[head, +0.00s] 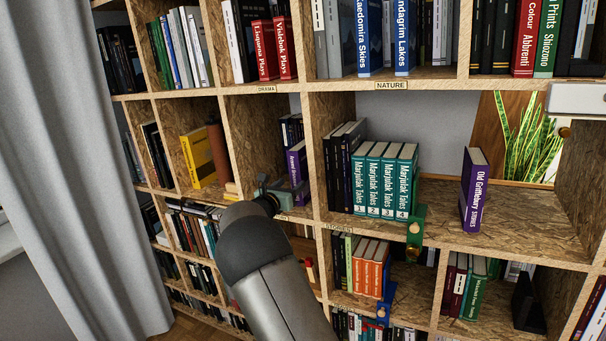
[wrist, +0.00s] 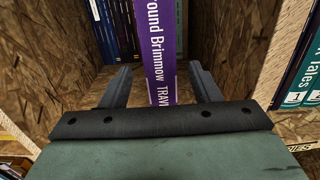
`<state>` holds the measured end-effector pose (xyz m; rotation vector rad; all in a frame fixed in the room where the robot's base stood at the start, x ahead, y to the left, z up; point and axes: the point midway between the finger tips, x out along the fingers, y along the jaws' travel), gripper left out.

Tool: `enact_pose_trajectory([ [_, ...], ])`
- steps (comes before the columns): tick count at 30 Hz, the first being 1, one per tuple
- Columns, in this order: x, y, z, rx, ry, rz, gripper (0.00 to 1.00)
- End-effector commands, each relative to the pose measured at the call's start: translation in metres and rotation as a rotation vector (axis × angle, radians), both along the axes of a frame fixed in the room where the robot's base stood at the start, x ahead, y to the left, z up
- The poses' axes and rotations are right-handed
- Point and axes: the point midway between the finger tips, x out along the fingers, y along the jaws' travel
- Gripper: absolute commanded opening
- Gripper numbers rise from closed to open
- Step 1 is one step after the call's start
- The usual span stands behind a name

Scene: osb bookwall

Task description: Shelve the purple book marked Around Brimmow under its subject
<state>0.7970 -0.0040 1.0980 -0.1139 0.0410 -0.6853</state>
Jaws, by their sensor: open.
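The purple book (head: 297,165) stands upright in a compartment left of the teal row in the head view. In the wrist view the purple book (wrist: 156,50) shows "ound Brimmow" and below it "TRAV", cut off. In the head view my gripper (head: 280,190) is at the book's lower part, partly hidden by my arm. Shelf labels read DRAMA (head: 266,88), NATURE (head: 391,85) and STORIES (head: 340,229).
Dark books (wrist: 112,30) stand behind the purple book. An upright panel (head: 318,160) separates it from teal Marjulak Tales books (head: 383,180) and a green bookend (head: 415,232). Another purple book, Old Gifflesbury (head: 473,190), stands alone at right, with bare shelf around it.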

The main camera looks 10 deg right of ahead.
Motion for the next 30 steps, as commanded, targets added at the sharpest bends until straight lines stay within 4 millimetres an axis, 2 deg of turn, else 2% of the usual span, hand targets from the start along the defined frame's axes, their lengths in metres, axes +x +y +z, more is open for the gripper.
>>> enact_pose_trajectory([
  [30, 0.028, -0.023, 0.001, -0.001, -0.001, 0.0, 0.56],
])
